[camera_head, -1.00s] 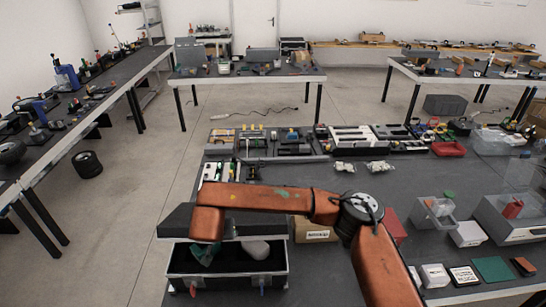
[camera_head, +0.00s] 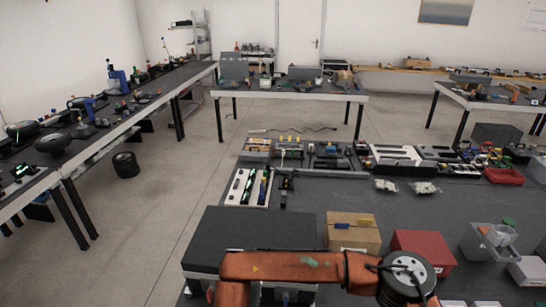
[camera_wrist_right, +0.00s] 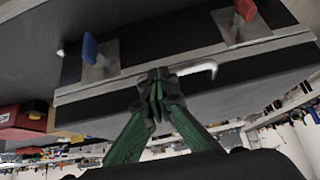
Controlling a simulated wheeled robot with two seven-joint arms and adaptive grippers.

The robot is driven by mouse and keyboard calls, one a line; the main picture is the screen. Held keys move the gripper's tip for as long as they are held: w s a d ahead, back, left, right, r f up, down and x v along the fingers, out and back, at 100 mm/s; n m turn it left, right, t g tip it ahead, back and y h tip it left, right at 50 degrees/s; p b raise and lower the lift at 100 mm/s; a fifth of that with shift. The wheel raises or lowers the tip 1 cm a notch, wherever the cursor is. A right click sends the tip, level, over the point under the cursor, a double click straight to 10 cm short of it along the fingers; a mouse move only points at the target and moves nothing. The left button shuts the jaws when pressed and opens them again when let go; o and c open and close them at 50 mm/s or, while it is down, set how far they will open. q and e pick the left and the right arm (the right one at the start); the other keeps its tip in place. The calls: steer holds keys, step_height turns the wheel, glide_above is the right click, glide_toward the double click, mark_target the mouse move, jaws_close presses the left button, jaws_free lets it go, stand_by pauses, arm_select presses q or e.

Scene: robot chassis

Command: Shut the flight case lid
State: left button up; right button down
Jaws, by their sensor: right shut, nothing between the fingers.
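The flight case shows its dark lid (camera_head: 250,238) from above in the head view, lying about level over the body. My right arm hides most of the case front. In the right wrist view the case front (camera_wrist_right: 160,60) appears upside down, with a blue-handled latch (camera_wrist_right: 89,46), a red-handled latch (camera_wrist_right: 245,10) and pale metal edging along the seam. I see no clear gap there. My left gripper is not in view.
A cardboard box (camera_head: 353,232) stands right of the case, and a red box (camera_head: 422,247) is farther right. A white tray with tools (camera_head: 248,187) lies behind the case. The bench top between this tray and the boxes is fairly clear.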

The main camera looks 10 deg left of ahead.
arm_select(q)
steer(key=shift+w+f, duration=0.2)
arm_select(e)
steer(key=shift+s+d+f, duration=0.1)
steer(key=shift+s+f, duration=0.15)
steer(key=shift+f, duration=0.3)
steer(key=shift+s+d+f, duration=0.1)
steer(key=shift+s+f, duration=0.1)
steer(key=shift+f, duration=0.35)
step_height(320, 180, up, 6)
steer(key=w+p, duration=0.2)
steer(key=p, duration=0.1)
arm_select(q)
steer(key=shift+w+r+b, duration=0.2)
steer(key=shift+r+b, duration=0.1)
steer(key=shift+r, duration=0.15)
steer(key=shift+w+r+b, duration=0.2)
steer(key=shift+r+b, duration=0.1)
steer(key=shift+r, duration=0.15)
arm_select(e)
steer(key=s+f, duration=0.1)
steer(key=s, duration=0.9)
steer(key=shift+s+a+f, duration=0.15)
steer(key=shift+s+f, duration=0.05)
steer(key=shift+f, duration=0.05)
